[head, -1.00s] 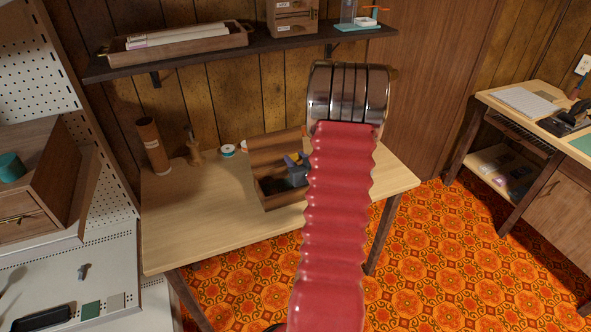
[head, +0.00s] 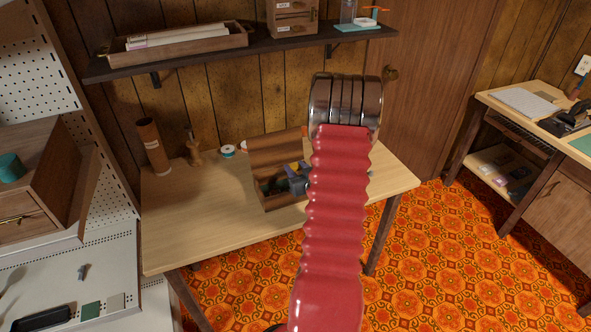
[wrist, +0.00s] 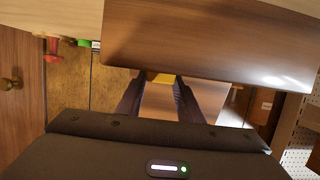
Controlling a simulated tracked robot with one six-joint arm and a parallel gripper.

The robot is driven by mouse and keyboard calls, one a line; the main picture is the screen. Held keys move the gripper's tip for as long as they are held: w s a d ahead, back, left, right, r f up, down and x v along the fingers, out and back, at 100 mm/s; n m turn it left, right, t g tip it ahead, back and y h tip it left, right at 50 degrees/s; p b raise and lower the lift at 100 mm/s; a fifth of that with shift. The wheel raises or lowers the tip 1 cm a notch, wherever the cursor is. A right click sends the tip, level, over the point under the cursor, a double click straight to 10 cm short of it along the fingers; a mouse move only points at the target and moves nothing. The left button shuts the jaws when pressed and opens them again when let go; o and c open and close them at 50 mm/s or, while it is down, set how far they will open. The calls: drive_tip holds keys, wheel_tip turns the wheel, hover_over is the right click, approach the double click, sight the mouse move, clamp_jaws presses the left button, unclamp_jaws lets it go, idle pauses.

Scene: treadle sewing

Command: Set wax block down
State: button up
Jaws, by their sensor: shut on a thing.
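In the head view my gripper (head: 297,183) is at the open wooden box (head: 272,202) on the table, partly hidden behind my red arm. The wax block cannot be made out in the head view.
The box's raised lid (head: 276,150) stands behind its opening; a brown wooden panel (wrist: 210,45) fills much of the wrist view. A brown cylinder (head: 152,145), a wooden stand (head: 193,150) and thread spools (head: 228,151) stand at the back. The table's (head: 195,225) left front is clear.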

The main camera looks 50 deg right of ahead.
drive_tip(key=shift+f, duration=0.6)
drive_tip(key=o, duration=1)
drive_tip(key=shift+r, duration=0.45)
drive_tip(key=shift+s+r, duration=0.15)
drive_tip(key=shift+r, duration=0.1)
drive_tip(key=v, duration=1.1)
drive_tip(key=shift+s+a, duration=0.25)
drive_tip(key=shift+s, duration=0.05)
drive_tip(key=shift+r, duration=0.1)
